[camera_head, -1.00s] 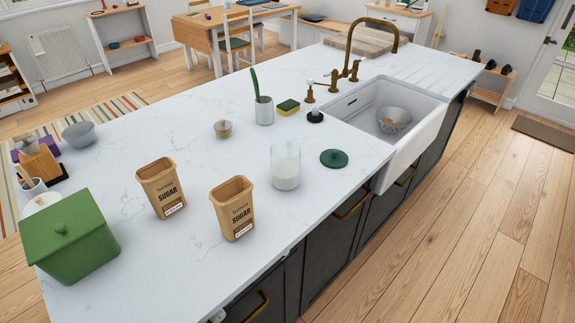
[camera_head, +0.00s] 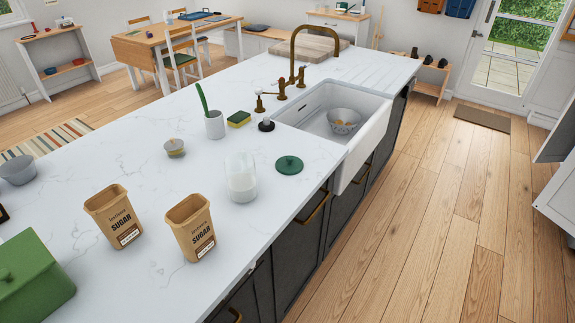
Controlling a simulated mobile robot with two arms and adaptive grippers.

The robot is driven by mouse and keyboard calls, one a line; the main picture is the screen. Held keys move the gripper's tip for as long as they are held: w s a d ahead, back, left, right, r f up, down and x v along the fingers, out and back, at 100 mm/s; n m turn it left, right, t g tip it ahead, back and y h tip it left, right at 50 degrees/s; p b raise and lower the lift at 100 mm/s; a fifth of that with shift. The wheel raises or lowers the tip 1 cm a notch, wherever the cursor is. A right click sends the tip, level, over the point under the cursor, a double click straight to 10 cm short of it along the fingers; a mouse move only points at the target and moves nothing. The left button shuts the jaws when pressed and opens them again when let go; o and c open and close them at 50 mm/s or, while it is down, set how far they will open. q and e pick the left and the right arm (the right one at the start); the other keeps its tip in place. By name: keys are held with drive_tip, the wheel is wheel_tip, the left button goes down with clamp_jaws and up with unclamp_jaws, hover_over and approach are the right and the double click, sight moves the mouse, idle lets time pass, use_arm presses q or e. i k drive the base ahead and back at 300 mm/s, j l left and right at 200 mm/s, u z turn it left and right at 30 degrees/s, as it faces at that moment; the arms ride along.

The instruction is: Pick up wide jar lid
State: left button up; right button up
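A round dark green lid with a small knob (camera_head: 289,165) lies flat on the white marble countertop (camera_head: 330,158), near its front edge. It looks like the wide jar lid. A clear glass jar with white contents (camera_head: 241,178) stands open just left of the lid, apart from it. Neither of my grippers is in view.
Two open sugar containers (camera_head: 114,216) (camera_head: 190,227) and a green lidded box (camera_head: 32,282) stand at the left. A sink (camera_head: 360,142) with a colander (camera_head: 343,120) lies right of the lid. Open wooden floor (camera_head: 430,240) borders the counter's front.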

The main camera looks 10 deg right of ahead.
sight(289, 165)
drive_tip(key=i+l+u, duration=0.2)
drive_tip(key=l, duration=0.2)
drive_tip(key=i+l+u, duration=0.2)
drive_tip(key=l, duration=0.25)
drive_tip(key=l+u, duration=0.25)
drive_tip(key=l, duration=0.2)
drive_tip(key=i+l+u, duration=0.2)
drive_tip(key=l, duration=0.3)
drive_tip(key=k+j, duration=0.05)
drive_tip(key=k, duration=0.05)
